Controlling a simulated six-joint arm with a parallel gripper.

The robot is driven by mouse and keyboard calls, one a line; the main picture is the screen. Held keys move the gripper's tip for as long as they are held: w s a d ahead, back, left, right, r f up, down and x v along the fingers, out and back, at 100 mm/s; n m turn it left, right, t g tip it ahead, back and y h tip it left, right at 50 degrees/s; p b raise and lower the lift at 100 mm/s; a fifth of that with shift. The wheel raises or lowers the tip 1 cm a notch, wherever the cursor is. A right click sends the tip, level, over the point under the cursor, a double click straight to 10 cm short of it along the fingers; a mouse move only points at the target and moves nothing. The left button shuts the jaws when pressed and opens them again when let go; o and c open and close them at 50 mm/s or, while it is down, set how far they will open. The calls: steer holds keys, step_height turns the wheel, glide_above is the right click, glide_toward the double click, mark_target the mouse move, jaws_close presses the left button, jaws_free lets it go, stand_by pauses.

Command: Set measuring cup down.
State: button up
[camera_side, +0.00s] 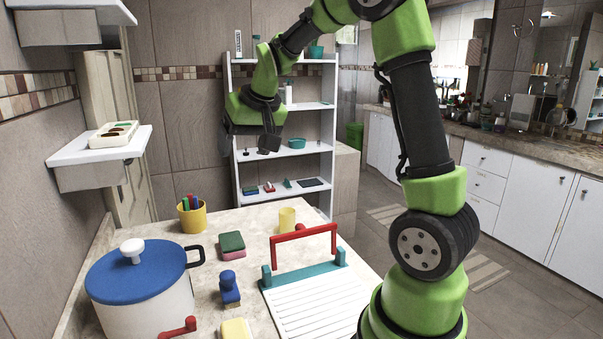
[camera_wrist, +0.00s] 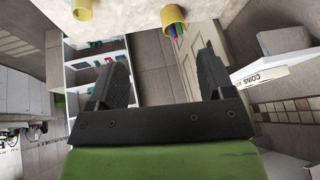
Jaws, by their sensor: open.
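A small plain yellow cup (camera_side: 287,220), which looks like the measuring cup, stands upright on the stone counter (camera_side: 215,280) behind the red-handled rack. It also shows at the top edge of the wrist view (camera_wrist: 82,9), partly cut off. My gripper (camera_side: 257,151) is raised well above the counter, in front of the white shelf unit and apart from the cup. In the wrist view my gripper's two dark fingers (camera_wrist: 163,78) are spread wide with nothing between them.
A yellow pen holder (camera_side: 192,218), a green-and-pink sponge (camera_side: 232,245), a blue stamp-like object (camera_side: 229,288) and a blue-lidded pot (camera_side: 140,300) stand left of the teal-edged rack (camera_side: 312,306). The white shelf unit (camera_side: 310,158) stands behind the counter.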

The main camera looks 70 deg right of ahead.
steer(key=s+a+r+n+t+y, duration=0.1)
steer(key=s+a+r, duration=0.3)
steer(key=s+a, duration=0.5)
steer(key=shift+a+r+n+y, duration=0.3)
steer(key=shift+a+y, duration=0.2)
steer(key=shift+a, duration=0.7)
steer(key=shift+o, duration=0.2)
steer(key=s+a+f+n+y, duration=0.1)
steer(key=s+a, duration=0.4)
steer(key=s, duration=0.3)
steer(key=shift+s+f+t+y, duration=0.3)
steer(key=shift+t+y, duration=0.1)
steer(key=shift+o, duration=0.3)
steer(key=shift+s+a+f, duration=0.15)
steer(key=shift+s+a, duration=0.1)
steer(key=shift+s, duration=0.1)
